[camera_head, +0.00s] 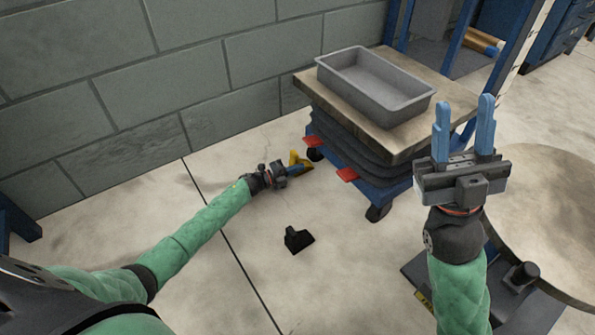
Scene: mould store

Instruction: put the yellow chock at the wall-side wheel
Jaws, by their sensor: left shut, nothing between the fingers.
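The yellow chock (296,158) is on the floor by the wall-side wheel (314,154) of the blue lift cart (385,185). The exact gap between chock and wheel is too small to tell. My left gripper (303,170) is low at the chock, its blue fingers beside it, partly covering it. It is shut with nothing between the fingers. The cart's other visible wheel (378,212) is nearer to me, and a black chock (297,240) lies on the floor left of it. My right gripper (464,128) is open and empty, raised in front of the cart's right side.
A grey tray (345,88) stands on the cart's wooden top (420,137). Two red pedals (347,174) stick out from the cart's left side. A block wall (200,90) runs behind. A round table (550,215) is at right.

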